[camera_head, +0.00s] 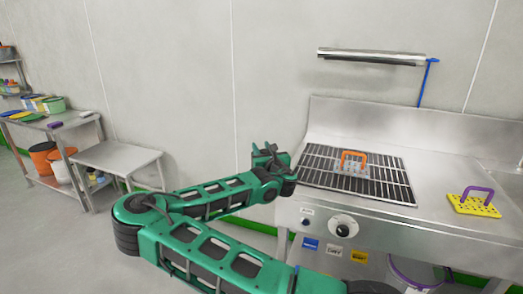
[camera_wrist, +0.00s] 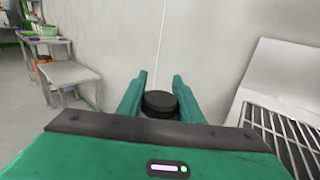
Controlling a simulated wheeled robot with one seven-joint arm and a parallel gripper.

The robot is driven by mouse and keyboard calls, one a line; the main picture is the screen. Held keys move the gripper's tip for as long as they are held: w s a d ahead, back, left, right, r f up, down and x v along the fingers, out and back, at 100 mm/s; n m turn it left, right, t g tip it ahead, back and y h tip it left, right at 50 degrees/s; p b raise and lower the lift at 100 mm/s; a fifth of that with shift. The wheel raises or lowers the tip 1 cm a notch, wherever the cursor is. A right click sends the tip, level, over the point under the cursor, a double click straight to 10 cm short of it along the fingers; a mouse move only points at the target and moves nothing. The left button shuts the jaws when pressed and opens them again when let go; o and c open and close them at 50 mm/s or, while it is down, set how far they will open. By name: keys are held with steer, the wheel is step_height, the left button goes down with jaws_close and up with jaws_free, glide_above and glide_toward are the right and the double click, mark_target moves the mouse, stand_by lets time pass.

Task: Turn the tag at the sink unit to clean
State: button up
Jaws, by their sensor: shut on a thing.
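The steel sink unit (camera_head: 450,168) stands at the right in the head view, with a slotted grate (camera_head: 390,185) on top. On its front panel are a round dial (camera_head: 343,226) with a pale ring, and blue (camera_head: 310,243), white (camera_head: 334,250) and yellow (camera_head: 358,257) labels below. Their writing is too small to read, and I cannot tell which is the tag. My gripper (camera_head: 270,150) is in the air left of the unit, apart from the dial. In the wrist view my gripper (camera_wrist: 160,78) is shut on a black round object (camera_wrist: 160,102) between its green fingers.
An orange-handled grey block (camera_head: 353,164) sits on the grate. A yellow perforated block with a purple handle (camera_head: 473,204) lies on the right worktop. A low steel table (camera_head: 115,156) stands left.

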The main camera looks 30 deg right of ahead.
steer(key=shift+w+a+f+n+t+y, duration=0.15)
steer(key=shift+a+n+y, duration=0.2)
steer(key=shift+n+y, duration=0.5)
steer(key=shift+w+a+n+t+y, duration=0.15)
steer(key=shift+a+n+y, duration=0.25)
steer(key=shift+y, duration=0.75)
steer(key=o, duration=1)
steer(key=shift+o, duration=0.2)
steer(key=shift+s+d, duration=0.1)
steer(key=shift+d, duration=0.05)
steer(key=shift+s+d, duration=0.1)
steer(key=shift+s, duration=0.3)
steer(key=s, duration=1)
steer(key=shift+a, duration=0.35)
